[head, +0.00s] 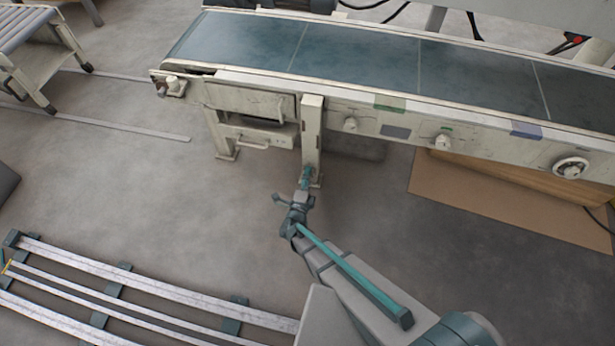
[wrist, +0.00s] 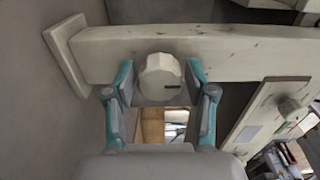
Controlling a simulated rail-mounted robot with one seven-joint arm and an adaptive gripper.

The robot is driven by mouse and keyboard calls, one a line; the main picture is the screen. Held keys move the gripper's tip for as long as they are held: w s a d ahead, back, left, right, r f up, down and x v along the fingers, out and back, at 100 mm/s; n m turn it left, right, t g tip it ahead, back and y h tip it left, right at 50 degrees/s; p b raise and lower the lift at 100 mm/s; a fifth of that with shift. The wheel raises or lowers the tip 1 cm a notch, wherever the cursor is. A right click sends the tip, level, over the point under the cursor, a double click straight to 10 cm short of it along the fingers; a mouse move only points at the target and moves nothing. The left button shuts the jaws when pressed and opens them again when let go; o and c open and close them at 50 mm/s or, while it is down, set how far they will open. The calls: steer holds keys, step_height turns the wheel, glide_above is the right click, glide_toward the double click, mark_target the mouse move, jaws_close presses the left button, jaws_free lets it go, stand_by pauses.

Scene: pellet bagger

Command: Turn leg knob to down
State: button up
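The leg knob (wrist: 158,75) is a round, cream, faceted knob on the pale leg (wrist: 235,55), which lies sideways in the wrist view. A short dark mark on its face points to the right in that view. My gripper (wrist: 160,72) has one teal finger on each side of the knob, with a narrow gap showing on both sides, so it is open around the knob. In the head view my gripper (head: 306,174) is at the lower part of the conveyor leg (head: 312,125) and hides the knob.
The conveyor's front rail carries two more knobs (head: 350,124) (head: 442,141) and a handwheel (head: 571,167). A drawer-like box with a handle (head: 252,140) is left of the leg. A brown board (head: 450,195) lies on the floor at right.

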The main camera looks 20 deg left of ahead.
steer(key=shift+o, duration=0.4)
steer(key=s, duration=1.2)
steer(key=shift+d, duration=0.35)
